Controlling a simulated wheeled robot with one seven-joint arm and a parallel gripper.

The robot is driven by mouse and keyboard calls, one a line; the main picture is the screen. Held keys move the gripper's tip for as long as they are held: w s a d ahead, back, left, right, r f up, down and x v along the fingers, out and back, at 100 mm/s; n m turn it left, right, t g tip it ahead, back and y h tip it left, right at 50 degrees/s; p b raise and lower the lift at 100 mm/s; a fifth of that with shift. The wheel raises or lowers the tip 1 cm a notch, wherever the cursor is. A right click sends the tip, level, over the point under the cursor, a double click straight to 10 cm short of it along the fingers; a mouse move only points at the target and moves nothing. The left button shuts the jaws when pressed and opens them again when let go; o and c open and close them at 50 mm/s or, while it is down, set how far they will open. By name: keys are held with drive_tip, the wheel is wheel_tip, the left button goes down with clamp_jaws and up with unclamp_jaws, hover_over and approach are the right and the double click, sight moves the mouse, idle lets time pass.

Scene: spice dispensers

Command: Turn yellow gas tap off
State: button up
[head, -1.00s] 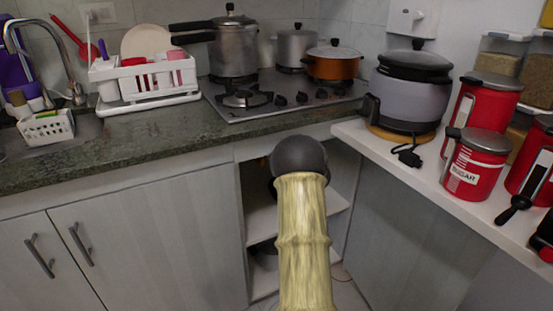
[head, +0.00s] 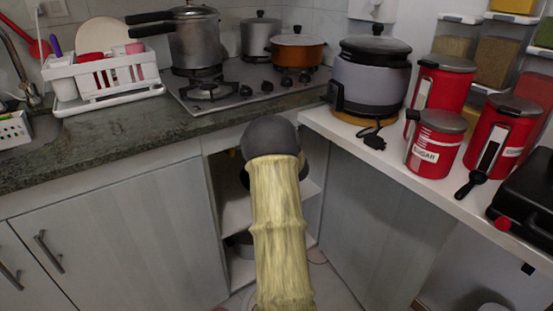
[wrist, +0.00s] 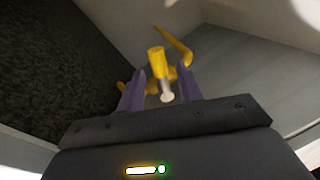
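The yellow gas tap (wrist: 157,58) shows in the wrist view, with a curved yellow pipe beside it and a pale round end at its near side. My gripper (wrist: 160,74) has its two purple fingers apart, one on each side of the tap in the picture. Whether the fingers touch the tap is not clear. In the head view a small yellow bit (head: 232,152) shows left of my arm's dark end, in the cabinet opening. My gripper itself is hidden behind my arm there.
The open cabinet has pale shelves (head: 236,213) under the dark counter (head: 90,156). A gas stove (head: 236,92) with pots stands above it. At right, a white shelf (head: 402,166) holds a cooker (head: 369,80) and red canisters (head: 436,150).

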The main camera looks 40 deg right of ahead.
drive_tip(key=p+v, duration=0.2)
drive_tip(key=v, duration=1.1)
drive_tip(key=shift+s, duration=0.35)
drive_tip(key=shift+w, duration=0.15)
drive_tip(key=c, duration=0.5)
drive_tip(key=w+a+m, duration=0.1)
drive_tip(key=a, duration=0.1)
drive_tip(key=w+a+m+g+h, duration=0.1)
drive_tip(key=a, duration=0.1)
drive_tip(key=w+a+m+g, duration=0.1)
drive_tip(key=a+m, duration=0.1)
drive_tip(key=shift+w+a+r+h, duration=0.1)
drive_tip(key=shift+w+a+h, duration=0.2)
clamp_jaws()
drive_tip(key=s+a+f+m+g, duration=0.15)
drive_tip(key=a+m+g, duration=0.25)
drive_tip(key=a, duration=0.6)
drive_tip(key=s+a+f+m+g+y, duration=0.1)
drive_tip(key=s+a+f+m+g, duration=0.1)
drive_tip(key=s+a, duration=0.6)
drive_tip(key=s+a+f+m+g+y, duration=0.2)
drive_tip(key=s+a+g, duration=0.3)
drive_tip(key=a, duration=0.8)
drive_tip(key=s, duration=0.3)
drive_tip(key=shift+m, duration=0.4)
